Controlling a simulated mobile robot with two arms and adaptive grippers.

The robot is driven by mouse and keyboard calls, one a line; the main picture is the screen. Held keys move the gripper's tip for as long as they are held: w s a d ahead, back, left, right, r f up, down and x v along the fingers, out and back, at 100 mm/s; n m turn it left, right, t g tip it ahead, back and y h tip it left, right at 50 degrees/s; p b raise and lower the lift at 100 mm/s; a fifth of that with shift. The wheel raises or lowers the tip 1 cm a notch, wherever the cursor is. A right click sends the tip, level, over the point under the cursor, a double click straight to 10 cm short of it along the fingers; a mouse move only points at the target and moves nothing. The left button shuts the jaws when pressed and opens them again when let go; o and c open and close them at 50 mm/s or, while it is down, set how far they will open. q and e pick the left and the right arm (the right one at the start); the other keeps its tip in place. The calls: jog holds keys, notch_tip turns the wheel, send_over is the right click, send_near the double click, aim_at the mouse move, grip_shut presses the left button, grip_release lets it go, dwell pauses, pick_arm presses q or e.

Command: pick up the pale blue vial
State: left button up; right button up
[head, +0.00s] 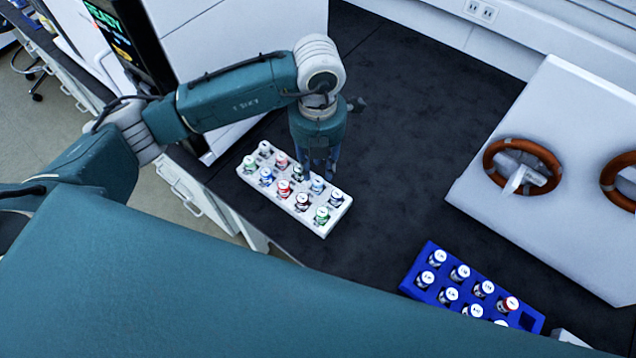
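The pale blue vial (317,187) stands upright in the white rack (246,182) on the dark bench, in the row nearer the back. My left gripper (319,173) points down just above and behind this vial. Its fingers look spread with a gap between them, and nothing shows held. The fingers partly overlap the back edge of the rack, and whether they touch the vial cannot be told. My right gripper is out of view.
Other vials with red, green, blue and white colours crowd the white rack. A blue rack (415,291) with several white-capped vials lies at lower right. A white glovebox (560,130) with orange rings stands at right. The dark bench (410,140) between is clear.

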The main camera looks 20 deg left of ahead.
aim_at(318, 180)
pick_arm(q)
notch_tip(318, 180, down, 4)
jog(key=shift+s+r+p, duration=0.1)
jog(key=shift+r+p, duration=0.05)
jog(key=shift+p, duration=0.6)
jog(key=shift+f, duration=0.6)
grip_shut()
jog(key=shift+r, duration=0.1)
